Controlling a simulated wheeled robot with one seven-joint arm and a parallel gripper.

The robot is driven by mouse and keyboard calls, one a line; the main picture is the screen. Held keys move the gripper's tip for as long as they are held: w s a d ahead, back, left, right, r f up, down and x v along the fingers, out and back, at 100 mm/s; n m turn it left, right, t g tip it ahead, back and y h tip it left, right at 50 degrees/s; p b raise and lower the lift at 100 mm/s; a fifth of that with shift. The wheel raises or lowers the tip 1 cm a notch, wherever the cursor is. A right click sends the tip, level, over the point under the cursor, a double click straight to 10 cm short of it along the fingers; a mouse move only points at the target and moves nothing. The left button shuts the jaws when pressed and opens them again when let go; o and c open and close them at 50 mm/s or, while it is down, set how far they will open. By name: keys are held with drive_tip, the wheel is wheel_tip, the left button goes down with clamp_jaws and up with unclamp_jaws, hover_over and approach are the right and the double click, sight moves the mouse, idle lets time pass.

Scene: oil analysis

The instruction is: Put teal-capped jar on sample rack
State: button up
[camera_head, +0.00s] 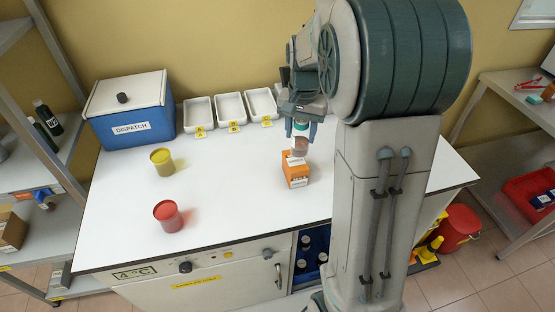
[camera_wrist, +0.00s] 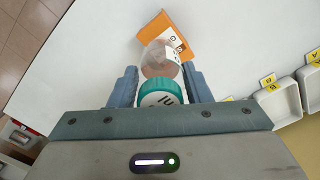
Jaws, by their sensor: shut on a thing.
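The teal-capped jar (camera_head: 300,143) is a clear jar with brownish contents and a white label. It is upright between the fingers of my gripper (camera_head: 302,127), which is shut on it near the cap. In the wrist view the teal cap (camera_wrist: 158,94) sits between the two blue-grey fingers of my gripper (camera_wrist: 160,88), and the jar body extends beyond it. An orange box (camera_head: 294,170) with a white label is on the white table, just below the jar in the head view. I cannot tell whether the jar touches it. I cannot identify a sample rack for certain.
Three white trays (camera_head: 230,108) with yellow tags stand along the back of the table (camera_head: 235,180). A blue DISPATCH box (camera_head: 133,126) is at the back left. The table's middle is clear.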

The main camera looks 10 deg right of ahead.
drive_tip(key=shift+a+f+p, duration=0.8)
drive_tip(key=shift+a+f, duration=1.9)
drive_tip(key=shift+a, duration=0.2)
drive_tip(key=shift+a+f+p, duration=0.8)
drive_tip(key=shift+a+f, duration=1.9)
drive_tip(key=shift+a, duration=0.2)
drive_tip(key=shift+f, duration=0.25)
drive_tip(key=o, duration=1.3)
drive_tip(key=shift+r, duration=0.1)
drive_tip(key=shift+r, duration=0.1)
